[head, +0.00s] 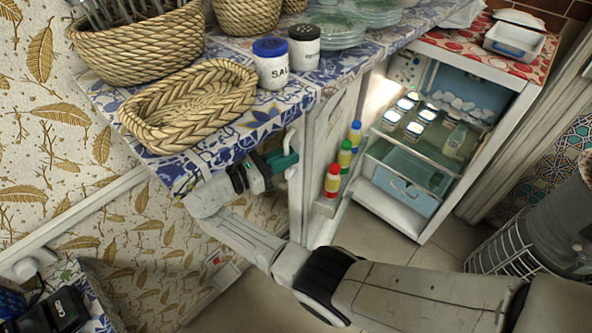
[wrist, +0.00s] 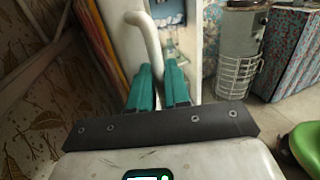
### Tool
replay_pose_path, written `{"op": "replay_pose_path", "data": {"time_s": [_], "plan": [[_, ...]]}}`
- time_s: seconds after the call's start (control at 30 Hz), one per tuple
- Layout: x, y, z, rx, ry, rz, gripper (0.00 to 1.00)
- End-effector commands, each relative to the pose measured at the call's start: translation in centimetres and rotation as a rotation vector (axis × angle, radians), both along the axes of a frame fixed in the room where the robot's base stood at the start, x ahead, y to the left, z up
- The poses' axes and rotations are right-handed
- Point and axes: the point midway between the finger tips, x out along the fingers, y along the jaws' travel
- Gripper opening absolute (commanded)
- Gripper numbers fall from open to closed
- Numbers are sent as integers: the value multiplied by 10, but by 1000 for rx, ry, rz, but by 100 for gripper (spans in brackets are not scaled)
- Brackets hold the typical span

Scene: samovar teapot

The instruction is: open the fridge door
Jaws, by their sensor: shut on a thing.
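The fridge (head: 447,140) stands at the right in the head view, its lit inside with shelves and a clear drawer showing. Its white door (head: 302,195) stands open, swung out toward the left and seen nearly edge-on; it also shows in the wrist view (wrist: 122,45). The white handle (head: 291,143) is on the door's outer face. My gripper (head: 283,161) is shut on this handle. In the wrist view the teal fingers (wrist: 159,75) lie on either side of the handle's lower part (wrist: 149,40); the exact contact is partly hidden.
Several bottles (head: 345,157) stand in the door's inner rack. A tiled counter (head: 225,142) with baskets (head: 190,105) and jars (head: 271,63) overhangs my gripper closely. A grey cylinder in a wire cage (head: 530,230) stands at the right. Open floor (head: 375,245) lies before the fridge.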

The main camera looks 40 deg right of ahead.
Motion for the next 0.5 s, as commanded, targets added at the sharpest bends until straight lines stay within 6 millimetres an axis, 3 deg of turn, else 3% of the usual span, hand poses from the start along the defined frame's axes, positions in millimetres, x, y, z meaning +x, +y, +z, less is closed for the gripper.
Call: {"op": "replay_pose_path", "data": {"time_s": [0.2,0.5], "plan": [[15,-3,-1,8,-5,-33,0],[20,-1,1,8,-5,-44,0]]}}
